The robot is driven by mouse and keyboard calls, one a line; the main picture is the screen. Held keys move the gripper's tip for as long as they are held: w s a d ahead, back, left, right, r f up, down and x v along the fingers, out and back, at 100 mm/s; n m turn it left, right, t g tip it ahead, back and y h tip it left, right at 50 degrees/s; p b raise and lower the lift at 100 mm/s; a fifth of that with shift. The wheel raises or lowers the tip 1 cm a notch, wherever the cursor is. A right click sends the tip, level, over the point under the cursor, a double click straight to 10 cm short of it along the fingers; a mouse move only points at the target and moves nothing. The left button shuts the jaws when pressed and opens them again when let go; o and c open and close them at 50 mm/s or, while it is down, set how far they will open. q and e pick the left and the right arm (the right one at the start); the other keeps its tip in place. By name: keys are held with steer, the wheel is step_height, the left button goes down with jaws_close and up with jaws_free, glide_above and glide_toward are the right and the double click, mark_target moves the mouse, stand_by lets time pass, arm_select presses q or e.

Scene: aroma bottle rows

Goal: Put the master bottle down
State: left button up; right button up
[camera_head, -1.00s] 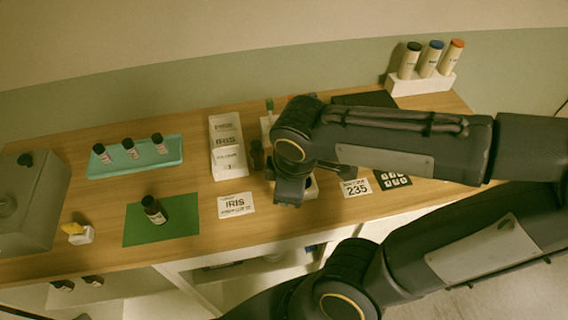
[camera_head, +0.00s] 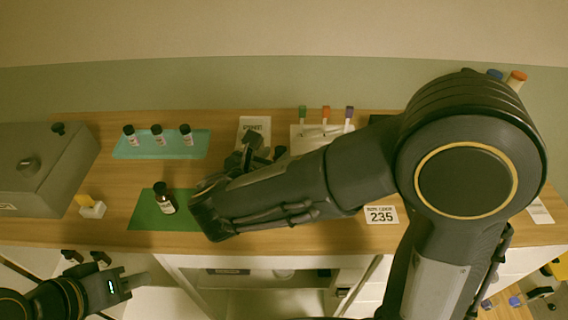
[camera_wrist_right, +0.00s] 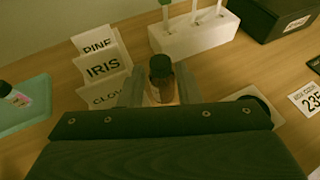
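A brown bottle with a dark cap (camera_wrist_right: 162,80) stands upright between the fingers of my right gripper (camera_wrist_right: 162,92) in the right wrist view. The fingers lie close against both its sides, and its base is hidden. In the head view my right gripper (camera_head: 258,152) is beside the name-card stand, partly covered by its own wrist. Another dark bottle (camera_head: 165,200) stands on the green mat (camera_head: 145,217), left of my right wrist. My left gripper (camera_head: 128,282) is low at the left, in front of the table; its finger opening is unclear.
Several small bottles stand on a teal tray (camera_head: 200,150) at the back left. The IRIS card stand (camera_wrist_right: 103,68) and a white holder with coloured sticks (camera_wrist_right: 205,35) are close to the held bottle. A grey machine (camera_head: 45,165) fills the left end. A 235 sign (camera_head: 381,215) lies right.

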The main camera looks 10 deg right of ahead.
mark_target(279, 151)
steer(key=x, duration=0.4)
steer(key=shift+w+d+f, duration=0.2)
jaws_close()
steer(key=shift+r, duration=0.1)
